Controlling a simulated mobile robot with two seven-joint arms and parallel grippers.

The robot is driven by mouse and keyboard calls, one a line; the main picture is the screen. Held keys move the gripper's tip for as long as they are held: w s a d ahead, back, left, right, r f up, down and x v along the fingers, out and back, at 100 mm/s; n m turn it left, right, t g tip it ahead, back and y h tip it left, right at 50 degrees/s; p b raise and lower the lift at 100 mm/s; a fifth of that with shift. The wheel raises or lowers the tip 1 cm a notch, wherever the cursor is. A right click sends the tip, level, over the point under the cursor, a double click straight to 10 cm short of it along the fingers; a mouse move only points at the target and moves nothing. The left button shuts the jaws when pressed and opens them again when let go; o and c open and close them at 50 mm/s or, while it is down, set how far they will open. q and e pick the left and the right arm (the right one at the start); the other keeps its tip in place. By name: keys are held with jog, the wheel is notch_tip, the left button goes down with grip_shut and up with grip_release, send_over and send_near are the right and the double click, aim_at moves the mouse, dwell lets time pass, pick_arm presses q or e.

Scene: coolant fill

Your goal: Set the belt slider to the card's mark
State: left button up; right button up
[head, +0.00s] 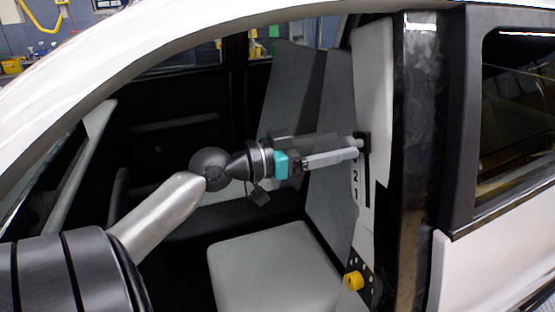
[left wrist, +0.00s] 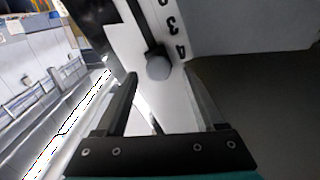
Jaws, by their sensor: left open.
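The belt slider is a grey rounded knob (left wrist: 158,67) on a dark slot in the light pillar trim (head: 371,70). In the left wrist view it sits at the slot's end by the printed 4, with 3 further along. My left gripper (head: 354,147) is open and reaches to the slot (head: 366,178). In the left wrist view my left gripper (left wrist: 160,76) has a finger on each side of the knob; whether they touch it I cannot tell. The printed 2 and 1 show lower on the trim in the head view. No card is visible. My right gripper is not in view.
A yellow knob (head: 354,281) sits on a black holed plate low on the pillar. A grey seat (head: 265,265) lies below my arm. The dark door pillar (head: 418,120) stands close right of the slot. The white car body frames the opening.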

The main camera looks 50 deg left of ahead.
pick_arm(q)
jog(key=b+v, duration=0.3)
jog(key=v, duration=0.9)
jog(key=shift+w+f, duration=0.1)
dwell(0.4)
